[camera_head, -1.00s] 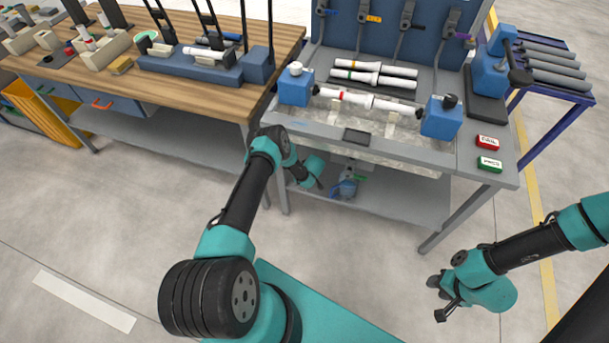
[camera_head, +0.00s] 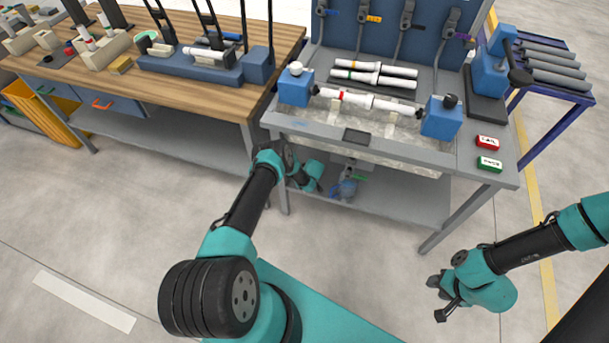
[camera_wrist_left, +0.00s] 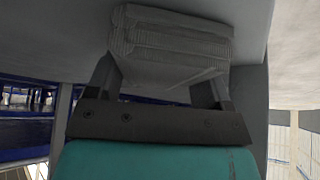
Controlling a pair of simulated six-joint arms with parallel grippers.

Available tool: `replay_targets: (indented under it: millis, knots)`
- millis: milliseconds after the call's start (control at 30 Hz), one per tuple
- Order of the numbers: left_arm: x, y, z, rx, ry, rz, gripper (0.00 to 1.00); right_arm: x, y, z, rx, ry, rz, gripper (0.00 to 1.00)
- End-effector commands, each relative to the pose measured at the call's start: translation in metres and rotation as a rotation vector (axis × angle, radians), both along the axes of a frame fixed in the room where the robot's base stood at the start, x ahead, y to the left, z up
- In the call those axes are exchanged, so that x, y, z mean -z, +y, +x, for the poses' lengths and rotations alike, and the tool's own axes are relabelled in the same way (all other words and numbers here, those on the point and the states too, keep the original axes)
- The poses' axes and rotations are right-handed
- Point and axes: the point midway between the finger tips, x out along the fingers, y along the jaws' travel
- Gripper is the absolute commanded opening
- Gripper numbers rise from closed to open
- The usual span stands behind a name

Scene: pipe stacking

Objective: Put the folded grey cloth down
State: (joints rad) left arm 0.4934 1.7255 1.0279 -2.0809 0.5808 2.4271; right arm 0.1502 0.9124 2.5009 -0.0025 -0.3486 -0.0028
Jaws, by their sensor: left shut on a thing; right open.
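The folded grey cloth (camera_wrist_left: 172,42) shows ribbed, layered folds in the left wrist view. My left gripper (camera_wrist_left: 165,78) is shut on it, with one finger on each side. The cloth is close to a plain grey surface; I cannot tell whether it touches it. In the head view my left wrist is at the front left of the grey bench, below its top, and I make out neither the fingers nor the cloth there. My right gripper (camera_head: 441,299) is open and empty over the floor at the lower right.
The grey bench (camera_head: 484,178) carries white pipes (camera_head: 370,101) between blue clamp blocks (camera_head: 441,117). Its lower shelf (camera_head: 400,208) holds a grey-blue valve-like item (camera_head: 346,188). A wooden workbench (camera_head: 215,98) stands left; a blue rack (camera_head: 555,90) of grey pipes stands right.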

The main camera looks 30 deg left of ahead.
Motion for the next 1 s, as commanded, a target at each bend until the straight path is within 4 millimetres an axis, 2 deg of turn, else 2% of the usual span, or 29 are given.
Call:
replay_targets:
  millis: [233, 267, 500, 767, 1000]
  knots:
    - [0.003, 0.0, 0.0, 0.0, 0.0, 0.0, 0.55, 0.0, 0.0, 0.0, 0.0, 0.0, 0.0, 0.41]
    - [0.003, 0.0, 0.0, 0.0, -0.001, 0.001, 0.77, 0.0, 0.0, 0.0, 0.0, 0.0, 0.0, 0.41]
    - [0.002, 0.0, 0.0, 0.0, 0.0, 0.0, 0.99, 0.0, 0.0, 0.0, 0.0, 0.0, 0.0, 0.41]
    - [0.002, 0.0, 0.0, 0.0, 0.0, 0.0, 0.99, 0.0, 0.0, 0.0, 0.0, 0.0, 0.0, 0.41]
    - [-0.007, -0.003, -0.001, 0.002, 0.001, 0.001, 0.99, 0.0, 0.0, 0.0, 0.0, 0.0, 0.0, 0.41]
